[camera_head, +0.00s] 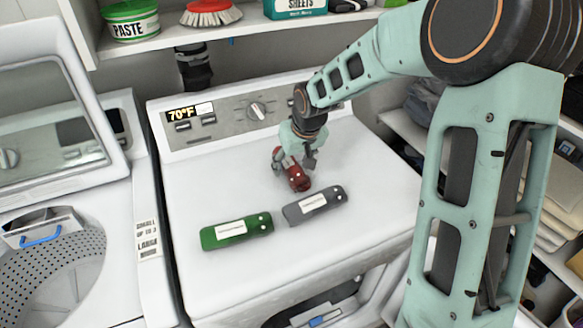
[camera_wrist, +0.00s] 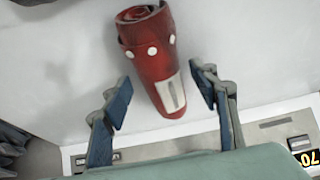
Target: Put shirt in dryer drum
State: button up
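A red rolled shirt (camera_head: 298,181) with white buttons and a pale label lies on the white top of the dryer (camera_head: 190,275). My gripper (camera_head: 293,163) is over it, fingers open. In the wrist view, the red shirt (camera_wrist: 150,55) lies lengthwise between the two blue finger pads (camera_wrist: 160,95), with a gap on each side. A green rolled shirt (camera_head: 236,231) and a grey rolled shirt (camera_head: 314,206) lie nearer the front edge. A dark opening (camera_head: 315,301) shows low on the dryer's front; the drum inside is mostly hidden.
An open top-loading washer (camera_head: 55,275) stands at the left. The control panel (camera_head: 235,118) rises behind the dryer top. A shelf (camera_head: 165,38) with a paste tub (camera_head: 132,20) and brush (camera_head: 211,12) hangs above. Shelving stands at the right. The dryer top's left side is clear.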

aim_at(290, 160)
jog(key=c, duration=1)
jog(key=shift+r, duration=0.15)
jog(key=shift+r+p, duration=0.55)
jog(key=shift+p, duration=0.05)
jog(key=p+v, duration=0.2)
jog(key=v, duration=0.1)
jog(key=shift+w+a+r+p, duration=0.1)
jog(key=shift+a+r+p, duration=0.05)
jog(key=shift+r+p, duration=0.25)
jog(key=s+d+r+p, duration=0.2)
jog(key=s+r+p, duration=0.5)
jog(key=s, duration=0.6)
jog(key=w+d+m, duration=0.1)
jog(key=w+d, duration=0.1)
jog(key=d, duration=0.1)
jog(key=w+d+m+h, duration=0.1)
jog(key=w+d+m, duration=0.1)
jog(key=d, duration=0.1)
jog(key=w+d+m+b, duration=0.1)
jog(key=w+d, duration=0.1)
jog(key=d, duration=0.1)
jog(key=shift+d+f+m+t+h, duration=0.2)
jog(key=shift+f+m+t+h, duration=0.1)
jog(key=shift+h, duration=0.1)
